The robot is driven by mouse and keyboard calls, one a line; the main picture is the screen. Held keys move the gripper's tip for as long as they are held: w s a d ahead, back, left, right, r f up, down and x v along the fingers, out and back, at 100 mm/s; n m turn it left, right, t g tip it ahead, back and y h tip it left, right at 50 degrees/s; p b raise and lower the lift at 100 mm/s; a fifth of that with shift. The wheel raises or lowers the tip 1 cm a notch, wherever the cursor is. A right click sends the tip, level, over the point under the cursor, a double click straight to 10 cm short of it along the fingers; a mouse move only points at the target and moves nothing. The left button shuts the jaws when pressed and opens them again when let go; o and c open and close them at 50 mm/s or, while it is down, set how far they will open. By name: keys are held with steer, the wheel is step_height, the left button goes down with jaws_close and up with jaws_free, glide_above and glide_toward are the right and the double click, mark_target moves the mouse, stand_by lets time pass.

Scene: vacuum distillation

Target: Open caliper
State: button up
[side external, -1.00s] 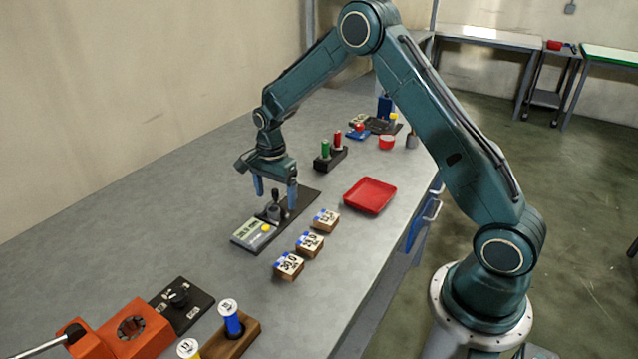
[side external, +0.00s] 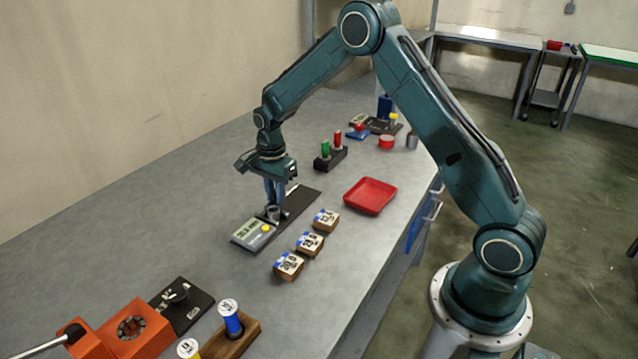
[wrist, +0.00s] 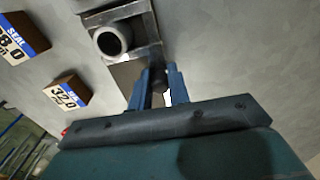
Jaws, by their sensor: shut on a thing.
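The caliper (side external: 254,234) lies on the bench as a dark flat bar with a grey display body and a yellow button at its near end. A grey ring-shaped part (side external: 273,212) sits on it beside the display; it also shows in the wrist view (wrist: 112,40). My gripper (side external: 275,200) is over the caliper with its blue fingers close together, shut on the dark upright knob (wrist: 158,86) of the caliper. The fingers hide most of the knob.
Several labelled wooden blocks (side external: 309,244) stand just right of the caliper. A red tray (side external: 370,195) is farther right. A black holder with green and red cylinders (side external: 330,158) is behind. An orange device (side external: 132,328) is at the near left. Bench left of the caliper is clear.

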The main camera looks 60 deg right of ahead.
steer(key=shift+d, duration=0.2)
stand_by(0.3)
steer(key=shift+d, duration=1.1)
stand_by(0.6)
steer(key=o, duration=0.8)
steer(key=shift+o, duration=0.2)
step_height(320, 180, up, 7)
stand_by(1.1)
